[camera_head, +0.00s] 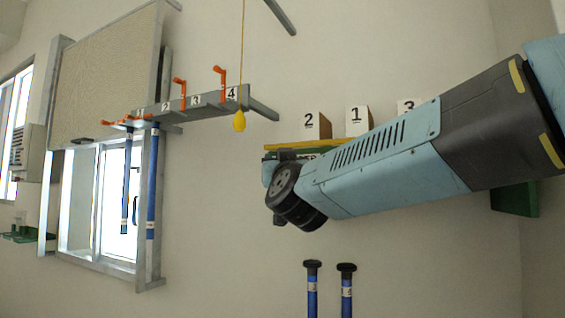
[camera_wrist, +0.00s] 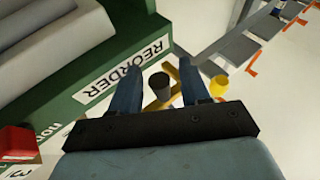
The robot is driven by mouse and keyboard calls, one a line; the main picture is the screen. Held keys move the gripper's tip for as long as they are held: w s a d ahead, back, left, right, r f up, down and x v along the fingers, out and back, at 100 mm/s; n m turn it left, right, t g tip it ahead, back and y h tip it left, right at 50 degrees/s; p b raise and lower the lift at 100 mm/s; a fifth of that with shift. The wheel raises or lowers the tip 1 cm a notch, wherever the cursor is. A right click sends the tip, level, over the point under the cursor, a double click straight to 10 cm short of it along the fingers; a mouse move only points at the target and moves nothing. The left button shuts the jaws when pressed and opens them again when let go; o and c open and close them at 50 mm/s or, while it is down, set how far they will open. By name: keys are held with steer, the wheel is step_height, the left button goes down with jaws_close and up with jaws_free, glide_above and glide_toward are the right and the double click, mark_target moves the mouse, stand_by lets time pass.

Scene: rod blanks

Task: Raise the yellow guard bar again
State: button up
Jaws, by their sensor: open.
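The yellow guard bar (camera_head: 310,145) appears as a thin yellow strip along the front of a green shelf, partly hidden by my arm in the head view. In the wrist view yellow strips, seemingly of this bar (camera_wrist: 150,103), show beyond my gripper (camera_wrist: 160,68). My gripper is open, with its two blue-grey fingers apart. A dark round knob (camera_wrist: 158,86) shows between them; I cannot tell whether they touch it. In the head view my fingers are hidden behind my wrist.
Numbered blocks (camera_head: 357,120) stand on the shelf. A yellow pull (camera_head: 240,121) hangs on a cord near a numbered rack (camera_head: 205,99) with orange hooks. Two blue rods (camera_head: 346,295) stand below.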

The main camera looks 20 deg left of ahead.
jaws_close()
steer(key=shift+d, duration=0.1)
stand_by(0.4)
